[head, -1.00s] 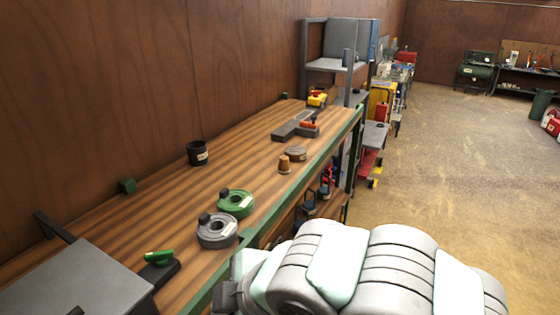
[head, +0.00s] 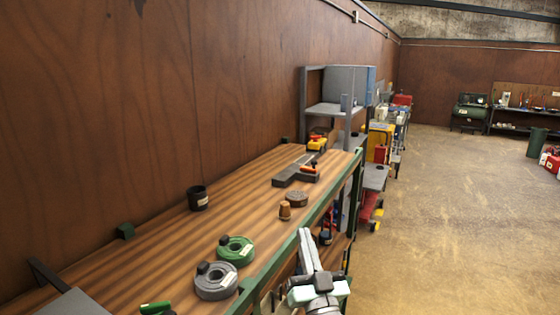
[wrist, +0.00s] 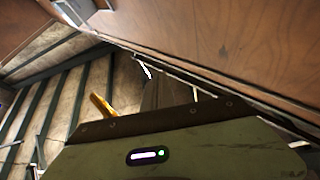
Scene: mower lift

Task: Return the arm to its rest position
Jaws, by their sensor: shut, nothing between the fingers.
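My arm shows at the bottom of the head view, right of the workbench's (head: 165,245) front edge. A narrow grey end piece, which I take to be my gripper (head: 304,236), points up and away beside the green bench rail. It looks shut and holds nothing I can see. In the wrist view an olive-green housing with a small lit display fills the lower part, and the fingertips are not clear there.
On the bench are a grey roll (head: 216,281), a green roll (head: 236,250), a black cup (head: 197,198), a small brown cup (head: 285,210) and a grey tool (head: 296,172). A shelf unit (head: 340,105) stands beyond. The floor (head: 450,220) on the right is open.

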